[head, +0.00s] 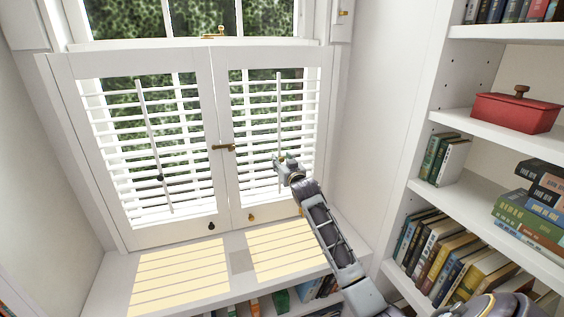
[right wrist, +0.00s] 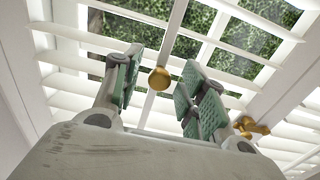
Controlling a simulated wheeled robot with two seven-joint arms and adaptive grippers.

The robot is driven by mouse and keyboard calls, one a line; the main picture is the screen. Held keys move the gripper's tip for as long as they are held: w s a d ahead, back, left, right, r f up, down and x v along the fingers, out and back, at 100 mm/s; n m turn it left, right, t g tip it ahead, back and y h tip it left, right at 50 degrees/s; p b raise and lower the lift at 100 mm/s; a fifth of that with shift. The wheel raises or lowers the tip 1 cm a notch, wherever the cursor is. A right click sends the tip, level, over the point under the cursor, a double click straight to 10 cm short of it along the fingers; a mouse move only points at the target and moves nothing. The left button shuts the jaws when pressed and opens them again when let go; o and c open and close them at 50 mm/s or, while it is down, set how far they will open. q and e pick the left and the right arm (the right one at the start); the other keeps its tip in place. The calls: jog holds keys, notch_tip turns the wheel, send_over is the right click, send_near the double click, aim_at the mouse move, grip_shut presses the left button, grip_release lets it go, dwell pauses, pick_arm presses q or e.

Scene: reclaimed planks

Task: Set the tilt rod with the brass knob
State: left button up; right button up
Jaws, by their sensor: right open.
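The brass knob (right wrist: 158,78) is a small round ball on the white tilt rod (right wrist: 174,38). In the right wrist view it appears between the two green-padded fingers of my right gripper (right wrist: 163,88), with a gap on each side. In the head view this tilt rod (head: 279,110) runs down the right shutter, and my right gripper (head: 284,162) is in front of its lower part. The gripper is open and holds nothing. The left shutter's tilt rod (head: 150,125) carries a dark knob (head: 160,178). My left gripper is out of view.
A brass latch (head: 223,147) sits where the two shutters meet, and small knobs (head: 251,217) sit on their bottom rails. The sunlit window seat (head: 240,262) below is clear. Bookshelves with a red box (head: 515,112) stand at the right.

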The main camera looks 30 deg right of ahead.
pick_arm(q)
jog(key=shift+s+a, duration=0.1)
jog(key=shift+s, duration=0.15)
pick_arm(e)
jog(key=shift+w, duration=0.2)
jog(key=shift+d, duration=0.1)
jog(key=c, duration=0.9)
jog(key=shift+f, duration=0.15)
grip_shut()
notch_tip(320, 180, down, 5)
jog(key=shift+f, duration=0.1)
jog(key=o, duration=0.9)
grip_release()
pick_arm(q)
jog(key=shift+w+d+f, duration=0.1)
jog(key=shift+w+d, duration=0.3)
